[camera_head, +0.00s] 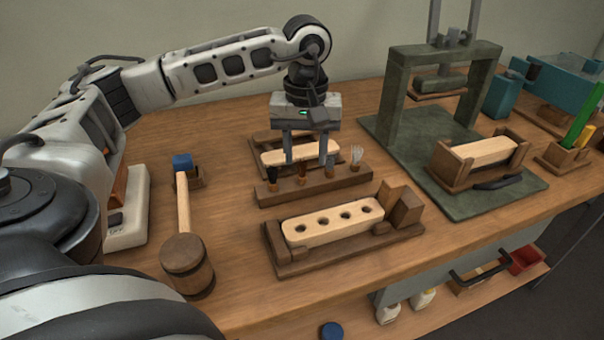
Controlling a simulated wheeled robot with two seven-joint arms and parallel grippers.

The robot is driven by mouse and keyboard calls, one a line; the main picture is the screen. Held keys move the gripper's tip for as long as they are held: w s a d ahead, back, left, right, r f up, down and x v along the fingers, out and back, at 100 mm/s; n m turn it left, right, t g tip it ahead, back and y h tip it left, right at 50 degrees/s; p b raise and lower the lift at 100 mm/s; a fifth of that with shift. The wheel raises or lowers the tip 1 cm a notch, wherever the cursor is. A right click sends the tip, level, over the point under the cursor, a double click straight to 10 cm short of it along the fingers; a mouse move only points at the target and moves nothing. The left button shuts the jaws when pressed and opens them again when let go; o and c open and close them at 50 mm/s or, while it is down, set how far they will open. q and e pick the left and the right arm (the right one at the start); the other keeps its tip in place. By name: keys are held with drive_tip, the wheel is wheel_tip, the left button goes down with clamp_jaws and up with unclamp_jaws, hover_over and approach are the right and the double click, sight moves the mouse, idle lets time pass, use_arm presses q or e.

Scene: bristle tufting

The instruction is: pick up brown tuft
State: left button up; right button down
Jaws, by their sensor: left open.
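The brown tuft (302,170) stands upright in a dark wooden rack (285,193), second from the left. A black tuft (272,175) stands left of it, and a grey tuft (330,165) and a white tuft (355,158) stand to its right. My left gripper (305,160) is open and points down over the rack. Its fingertips appear on either side of the brown tuft, near its top; I cannot tell the exact depth or whether they touch it. My right gripper is not in view.
A pale block with several holes (335,222) lies in a wooden holder in front of the rack. Another pale block (270,157) lies behind it. A mallet (187,260) lies left, and a green press (395,100) stands right. Bare tabletop (225,185) shows left of the rack.

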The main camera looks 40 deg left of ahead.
sight(302, 161)
use_arm(q)
drive_tip(key=f, duration=0.2)
drive_tip(key=a+f, duration=0.1)
drive_tip(key=f, duration=0.1)
drive_tip(key=shift+f, duration=0.4)
clamp_jaws()
